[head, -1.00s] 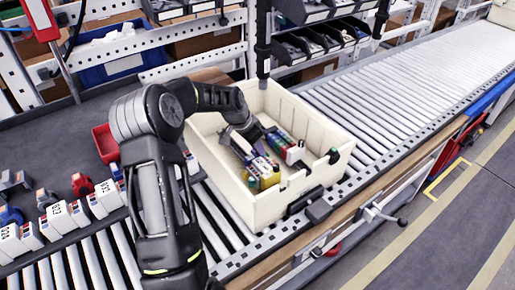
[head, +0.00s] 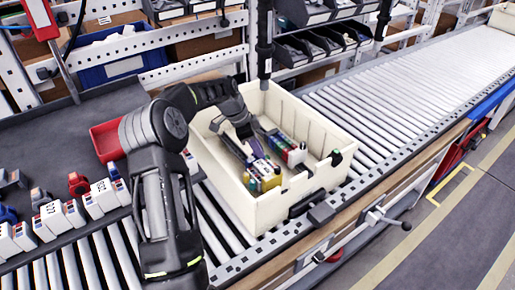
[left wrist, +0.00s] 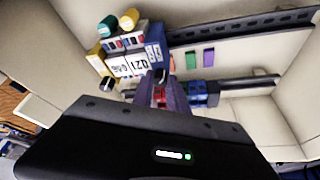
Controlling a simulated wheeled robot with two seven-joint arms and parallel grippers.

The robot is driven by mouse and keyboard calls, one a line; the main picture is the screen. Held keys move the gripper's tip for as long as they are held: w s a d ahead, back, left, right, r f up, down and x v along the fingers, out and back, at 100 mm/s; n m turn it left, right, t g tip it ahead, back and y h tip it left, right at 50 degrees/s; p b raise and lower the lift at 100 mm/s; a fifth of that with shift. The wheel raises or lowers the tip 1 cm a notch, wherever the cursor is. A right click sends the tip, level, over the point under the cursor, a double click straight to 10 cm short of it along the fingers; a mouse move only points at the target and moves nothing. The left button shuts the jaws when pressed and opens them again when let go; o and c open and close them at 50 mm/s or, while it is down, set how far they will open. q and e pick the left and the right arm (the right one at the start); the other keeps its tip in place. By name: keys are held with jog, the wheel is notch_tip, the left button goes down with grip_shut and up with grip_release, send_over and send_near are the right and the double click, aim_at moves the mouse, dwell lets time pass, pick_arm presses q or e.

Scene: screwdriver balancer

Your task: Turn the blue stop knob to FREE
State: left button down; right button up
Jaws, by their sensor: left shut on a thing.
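My left gripper (head: 246,154) reaches down into the cream tote (head: 215,172). In the left wrist view its fingers (left wrist: 168,95) are shut on a small red part (left wrist: 160,95), mostly hidden by the gripper body. A blue piece (left wrist: 203,94) lies just right of the fingers; I cannot tell whether it is a knob. White numbered blocks (left wrist: 128,64) with yellow and teal caps stand to the left. At the far left of the head view, a blue knob-like part (head: 8,214) sits near similar red parts; I cannot tell whether it is the stop knob. My right gripper is not in view.
The tote stands on a roller conveyor (head: 400,98), whose far end is clear. A red bin (head: 107,141) and several white numbered blocks (head: 54,219) are at the left. A black vertical post (head: 265,40) rises behind the tote.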

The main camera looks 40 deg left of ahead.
pick_arm(q)
jog(key=c, duration=1.3)
grip_release()
jog(key=b+v, duration=0.1)
jog(key=v, duration=0.6)
jog(key=shift+r, duration=0.4)
jog(key=shift+s+a, duration=0.1)
